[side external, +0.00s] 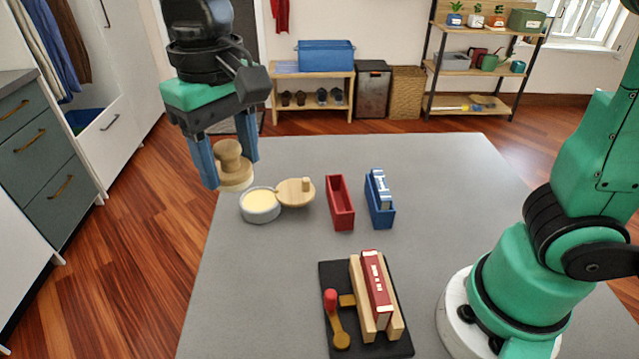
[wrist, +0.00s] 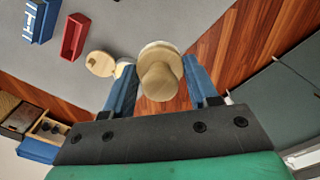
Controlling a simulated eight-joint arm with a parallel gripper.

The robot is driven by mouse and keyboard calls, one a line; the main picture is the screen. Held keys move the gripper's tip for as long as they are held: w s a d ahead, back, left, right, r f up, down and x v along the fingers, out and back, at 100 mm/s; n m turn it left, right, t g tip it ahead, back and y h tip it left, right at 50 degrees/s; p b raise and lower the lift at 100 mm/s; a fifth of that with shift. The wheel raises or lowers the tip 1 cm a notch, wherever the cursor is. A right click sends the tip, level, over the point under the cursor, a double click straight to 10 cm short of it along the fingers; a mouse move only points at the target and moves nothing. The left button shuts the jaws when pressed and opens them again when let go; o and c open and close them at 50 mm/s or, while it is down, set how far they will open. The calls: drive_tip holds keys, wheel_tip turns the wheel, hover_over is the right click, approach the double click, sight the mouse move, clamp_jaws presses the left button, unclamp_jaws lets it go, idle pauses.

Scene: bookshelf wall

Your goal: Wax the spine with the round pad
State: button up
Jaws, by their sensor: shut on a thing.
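My gripper (side external: 231,174) is above the left edge of the grey table, its blue fingers shut on the round pad (side external: 233,166). The pad is a pale wooden disc with a rounded knob; it also shows between the fingers in the wrist view (wrist: 160,72). Just right of and below it, an open round tin (side external: 260,206) shows cream-coloured wax. Its wooden lid (side external: 295,192) lies against the tin's right side. A red book (side external: 376,284) with its marked spine facing up sits between the wooden blocks of a press (side external: 358,295) near the table's front.
The press stands on a black base (side external: 397,346) with a red-knobbed handle (side external: 331,301). A red open box (side external: 340,203) and a blue box (side external: 380,205) holding a blue book stand right of the lid. My base is at the right. The table's middle left is clear.

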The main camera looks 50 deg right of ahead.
idle(0.4)
drive_tip(key=w+d+f, duration=0.4)
drive_tip(key=w, duration=0.2)
hover_over(260, 201)
wheel_tip(260, 201, down, 7)
drive_tip(key=shift+f, duration=2.75)
drive_tip(key=shift+f, duration=0.55)
drive_tip(key=shift+r, duration=0.1)
wheel_tip(260, 201, up, 7)
idle(0.5)
